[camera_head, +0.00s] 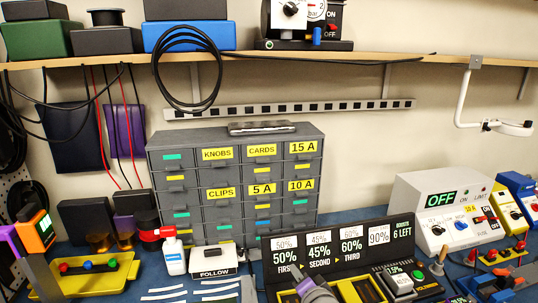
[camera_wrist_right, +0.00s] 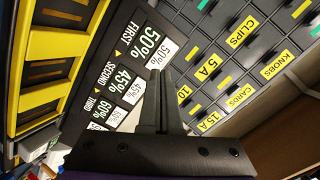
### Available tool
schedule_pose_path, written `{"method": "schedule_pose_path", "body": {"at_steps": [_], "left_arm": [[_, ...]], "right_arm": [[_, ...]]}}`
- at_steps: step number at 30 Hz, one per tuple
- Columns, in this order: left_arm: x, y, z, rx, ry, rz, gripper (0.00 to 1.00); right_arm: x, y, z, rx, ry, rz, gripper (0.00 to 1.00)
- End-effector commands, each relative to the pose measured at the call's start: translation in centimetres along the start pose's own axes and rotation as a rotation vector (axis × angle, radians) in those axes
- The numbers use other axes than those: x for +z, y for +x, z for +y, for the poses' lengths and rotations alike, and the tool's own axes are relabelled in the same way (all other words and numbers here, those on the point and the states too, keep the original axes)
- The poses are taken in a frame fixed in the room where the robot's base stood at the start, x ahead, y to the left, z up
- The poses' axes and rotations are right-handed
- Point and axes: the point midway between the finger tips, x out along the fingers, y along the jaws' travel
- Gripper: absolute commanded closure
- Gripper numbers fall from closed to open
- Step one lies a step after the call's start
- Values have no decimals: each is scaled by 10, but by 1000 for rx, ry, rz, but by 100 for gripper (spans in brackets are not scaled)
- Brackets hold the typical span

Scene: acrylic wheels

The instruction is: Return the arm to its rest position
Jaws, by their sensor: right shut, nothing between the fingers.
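My right gripper (camera_head: 308,288) shows at the bottom middle of the head view, cut off by the frame edge, in front of the percentage board. In the right wrist view its dark fingers (camera_wrist_right: 156,80) are together with nothing between them. Their tips overlap the percentage board (camera_wrist_right: 125,50) in that picture; I cannot tell the gap. A purple and grey part (camera_head: 40,277) at the left edge of the head view looks like my left arm, but its finger opening does not show.
A grey drawer cabinet (camera_head: 235,188) stands behind the board. A yellow tray (camera_head: 95,278) lies at left, near a white bottle (camera_head: 173,256). A white OFF box (camera_head: 445,210) stands at right. A shelf (camera_head: 270,58) with a hanging cable (camera_head: 187,68) runs above.

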Motion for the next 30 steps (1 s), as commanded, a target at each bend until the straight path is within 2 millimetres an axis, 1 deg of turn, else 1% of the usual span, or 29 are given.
{"method": "schedule_pose_path", "body": {"at_steps": [1,5,6,9,12,13,15,18,30], "left_arm": [[-2,-2,0,0,0,1,50],[-4,-5,0,0,0,3,50],[-5,-6,0,0,0,4,50],[-7,-8,0,0,0,5,50],[-8,-9,0,0,0,6,50],[-8,-9,0,0,0,7,50],[-9,-10,0,0,0,7,50],[-9,-10,0,0,0,7,50],[-9,-10,0,0,0,7,50]], "right_arm": [[4,-26,22,70,-101,-37,100],[24,-87,83,245,-371,-174,100],[31,-106,102,294,-446,-221,100],[48,-150,145,397,-606,-340,100],[62,-184,178,469,-719,-444,100],[65,-192,186,485,-745,-469,100],[71,-206,198,510,-789,-515,100],[75,-216,208,529,-820,-550,100],[76,-217,209,531,-826,-557,100]]}}
